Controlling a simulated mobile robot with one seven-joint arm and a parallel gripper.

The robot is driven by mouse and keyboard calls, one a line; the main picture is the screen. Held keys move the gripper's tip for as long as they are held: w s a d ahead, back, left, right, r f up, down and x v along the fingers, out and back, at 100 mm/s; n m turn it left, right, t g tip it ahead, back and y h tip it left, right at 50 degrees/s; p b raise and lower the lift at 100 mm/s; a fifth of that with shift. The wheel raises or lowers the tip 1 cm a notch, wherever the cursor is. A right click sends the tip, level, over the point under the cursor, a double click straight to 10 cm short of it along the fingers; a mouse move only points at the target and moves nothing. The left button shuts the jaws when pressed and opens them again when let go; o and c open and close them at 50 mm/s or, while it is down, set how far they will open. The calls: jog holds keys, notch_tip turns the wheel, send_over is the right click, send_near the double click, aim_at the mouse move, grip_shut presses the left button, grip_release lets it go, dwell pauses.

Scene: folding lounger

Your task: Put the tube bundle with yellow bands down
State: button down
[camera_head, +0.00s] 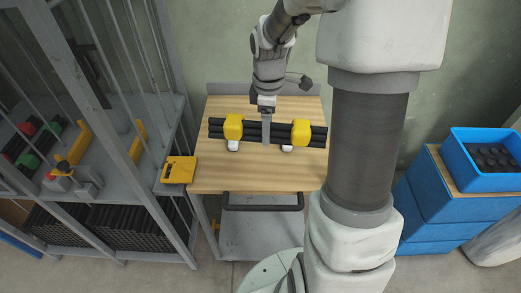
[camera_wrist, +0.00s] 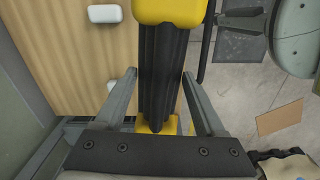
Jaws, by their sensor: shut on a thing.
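The tube bundle (camera_head: 278,131) is several black tubes with two yellow bands, lying level from left to right over the wooden cart top in the head view. My gripper (camera_head: 267,128) comes down from above and is shut on its middle, between the bands. In the wrist view the bundle (camera_wrist: 162,70) runs between my two fingers (camera_wrist: 160,92). Two white blocks, left (camera_head: 233,147) and right (camera_head: 287,149), show on the cart top just below the bands in the head view. In the wrist view the blocks lie apart, to the bundle's left. The bundle appears held above the top; the gap's height is unclear.
The cart top (camera_head: 225,178) is bare in front of the bundle. A yellow device (camera_head: 179,170) sits at its left edge by a grey rack (camera_head: 165,110). A blue bin (camera_head: 488,155) stands on blue crates at the right. A wall is close behind the cart.

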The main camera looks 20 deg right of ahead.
jog(key=shift+s+d+f+n+b, duration=0.1)
jog(key=shift+d+f+n+b, duration=0.3)
jog(key=shift+f+n, duration=0.1)
jog(key=shift+w+d+f+b, duration=0.15)
jog(key=shift+w+d+f, duration=0.15)
jog(key=shift+w+f, duration=1.55)
jog(key=shift+w+d+f+b, duration=0.2)
jog(key=shift+w+d+f, duration=0.15)
jog(key=shift+w+f, duration=1.5)
jog(key=shift+w+d+f+b, duration=0.15)
jog(key=shift+w+d+f, duration=0.15)
jog(key=shift+w+f, duration=1.55)
jog(key=shift+w+r, duration=0.1)
jog(key=shift+w, duration=0.05)
